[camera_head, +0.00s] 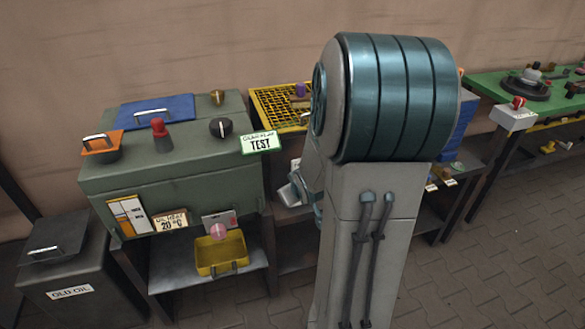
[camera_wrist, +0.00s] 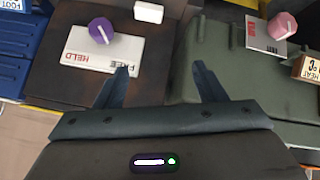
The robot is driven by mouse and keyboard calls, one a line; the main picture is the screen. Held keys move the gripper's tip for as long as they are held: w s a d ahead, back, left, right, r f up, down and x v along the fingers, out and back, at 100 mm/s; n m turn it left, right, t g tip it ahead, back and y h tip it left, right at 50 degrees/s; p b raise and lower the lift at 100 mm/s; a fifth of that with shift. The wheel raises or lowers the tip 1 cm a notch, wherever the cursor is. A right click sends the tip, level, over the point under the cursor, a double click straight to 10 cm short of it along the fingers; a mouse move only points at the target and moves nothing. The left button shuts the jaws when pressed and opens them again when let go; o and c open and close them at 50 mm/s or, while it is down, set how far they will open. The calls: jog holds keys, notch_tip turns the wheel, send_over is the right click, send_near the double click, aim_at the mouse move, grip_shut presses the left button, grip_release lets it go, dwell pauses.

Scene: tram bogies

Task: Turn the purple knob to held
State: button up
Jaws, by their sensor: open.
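The purple knob (camera_wrist: 102,30) sits on a white plate (camera_wrist: 84,57) at the upper left of the wrist view. The plate carries a red HELD and a dark FREE, both upside down in this view. A pale line on the knob slants down and right, towards the FREE side. My gripper (camera_wrist: 160,68) is open and empty, its two fingers spread below and to the right of the knob. The left finger overlaps the plate's edge by the word FREE in the picture; I cannot tell its height. In the head view my arm hides much of this area.
A pink knob (camera_wrist: 283,26) is at the wrist view's upper right, and also in the head view (camera_head: 219,231) above a yellow tray (camera_head: 221,254). A green cabinet (camera_head: 170,187) stands left of my arm. A white block (camera_wrist: 149,12) sits beside the purple knob.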

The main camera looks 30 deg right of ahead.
jog(key=s+d+f+m+t+h+b, duration=0.1)
jog(key=s+d+f+m+t+b, duration=0.25)
jog(key=d+f+t+b, duration=0.7)
jog(key=shift+m+g+h, duration=0.25)
jog(key=shift+g+h, duration=0.15)
jog(key=shift+g, duration=0.25)
jog(key=p+x, duration=0.1)
jog(key=x, duration=0.4)
jog(key=d+f+p+x, duration=0.1)
jog(key=x, duration=0.4)
jog(key=d+x, duration=0.1)
jog(key=x, duration=0.3)
jog(key=shift+w+f+p, duration=0.15)
jog(key=shift+f+p, duration=0.15)
jog(key=shift+p, duration=0.1)
jog(key=c, duration=1)
